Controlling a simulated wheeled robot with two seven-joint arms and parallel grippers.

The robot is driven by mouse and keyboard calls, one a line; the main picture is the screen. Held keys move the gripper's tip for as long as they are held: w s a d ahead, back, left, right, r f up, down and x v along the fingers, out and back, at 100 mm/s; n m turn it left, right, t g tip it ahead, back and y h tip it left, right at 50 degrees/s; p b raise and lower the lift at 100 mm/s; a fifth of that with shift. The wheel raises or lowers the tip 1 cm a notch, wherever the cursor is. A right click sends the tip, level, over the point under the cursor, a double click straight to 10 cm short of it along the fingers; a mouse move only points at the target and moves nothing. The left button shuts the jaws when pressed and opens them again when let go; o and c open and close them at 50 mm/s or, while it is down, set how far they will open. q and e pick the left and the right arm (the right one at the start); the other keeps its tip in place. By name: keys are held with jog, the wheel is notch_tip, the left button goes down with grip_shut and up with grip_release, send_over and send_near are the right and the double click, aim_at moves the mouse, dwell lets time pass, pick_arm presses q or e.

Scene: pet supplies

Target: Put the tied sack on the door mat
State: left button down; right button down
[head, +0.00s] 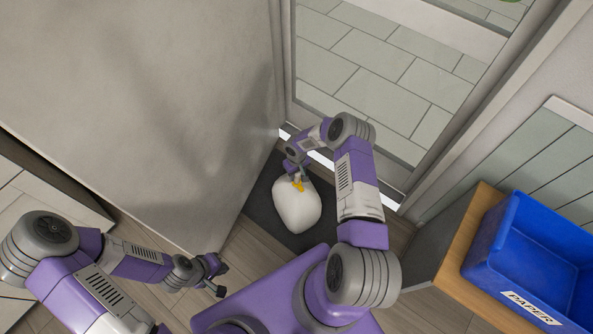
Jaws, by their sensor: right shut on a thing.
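The tied sack (297,208) is white and rounded, with a yellow tie at its top. It is over the dark door mat (262,205) in front of the glass door; I cannot tell whether it touches the mat. My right gripper (298,178) is shut on the sack at its tied top, and the arm hides part of the mat. My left gripper (221,278) is empty, low over the wooden floor to the left of my base; its fingers look apart.
A blue bin (528,262) labelled PAPER stands on a wooden-topped cabinet (455,267) at the right. A grey wall (150,110) is at the left of the mat. The glass door (385,75) is beyond the mat.

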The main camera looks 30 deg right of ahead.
jog(key=shift+w, duration=0.2)
jog(key=c, duration=0.7)
grip_release()
jog(key=shift+s, duration=0.15)
jog(key=shift+o, duration=0.2)
jog(key=shift+r, duration=0.1)
jog(key=shift+r, duration=0.25)
notch_tip(320, 180, up, 11)
jog(key=p, duration=0.4)
jog(key=s+a+y, duration=0.4)
jog(key=s+a, duration=0.4)
jog(key=a, duration=0.6)
jog(key=s+a+r+m, duration=0.1)
jog(key=s+a, duration=0.2)
jog(key=s, duration=0.4)
jog(key=s+a+r+m, duration=0.1)
jog(key=s+a+r, duration=0.1)
jog(key=s, duration=0.5)
jog(key=shift+s+a+r+m+t, duration=0.2)
jog(key=shift+a+r+m+t, duration=0.1)
jog(key=shift+a, duration=0.3)
